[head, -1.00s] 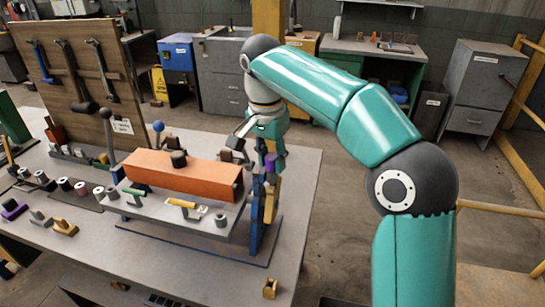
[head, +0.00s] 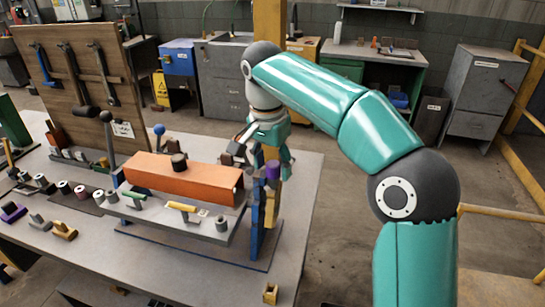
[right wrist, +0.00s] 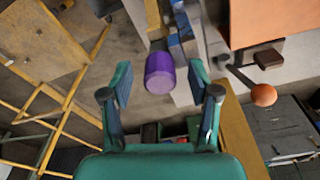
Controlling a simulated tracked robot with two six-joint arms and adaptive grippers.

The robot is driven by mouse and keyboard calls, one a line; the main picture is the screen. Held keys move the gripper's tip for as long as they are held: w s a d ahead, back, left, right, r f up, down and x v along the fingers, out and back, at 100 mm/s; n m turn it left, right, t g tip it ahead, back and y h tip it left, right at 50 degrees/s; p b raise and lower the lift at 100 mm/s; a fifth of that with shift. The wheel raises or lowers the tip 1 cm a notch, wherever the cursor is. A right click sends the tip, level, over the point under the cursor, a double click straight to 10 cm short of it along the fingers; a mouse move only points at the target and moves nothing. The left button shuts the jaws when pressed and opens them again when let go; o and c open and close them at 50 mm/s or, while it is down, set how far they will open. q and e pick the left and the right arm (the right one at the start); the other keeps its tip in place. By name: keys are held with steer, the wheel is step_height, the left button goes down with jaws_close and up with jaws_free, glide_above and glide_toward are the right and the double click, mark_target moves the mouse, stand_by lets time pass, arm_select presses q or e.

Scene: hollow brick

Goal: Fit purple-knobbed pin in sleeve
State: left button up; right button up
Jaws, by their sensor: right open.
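The purple knob (head: 273,169) stands at the right end of the raised stand, by blue and yellow upright parts (head: 271,207). It also shows in the right wrist view (right wrist: 160,74), in the gap between my fingertips, with space on both sides. My right gripper (head: 270,158) is open and empty around the knob's line. I cannot tell the depth between the fingers and the knob. The pin's shaft below the knob is hidden, and I cannot make out which part is the sleeve. My left gripper is not in view.
A long orange block (head: 184,179) with a dark knob (head: 179,161) lies on the stand, close to my right gripper. A blue ball-topped lever (head: 159,130) rises behind it. Small cylinders and a tool board (head: 80,75) fill the bench's left. The bench's right front is mostly clear.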

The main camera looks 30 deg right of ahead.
steer(key=shift+s+a+r, duration=0.1)
steer(key=shift+a+r, duration=0.1)
steer(key=shift+r, duration=1.6)
steer(key=shift+s+a+r, duration=0.1)
steer(key=shift+a+r, duration=0.1)
steer(key=shift+r, duration=1.55)
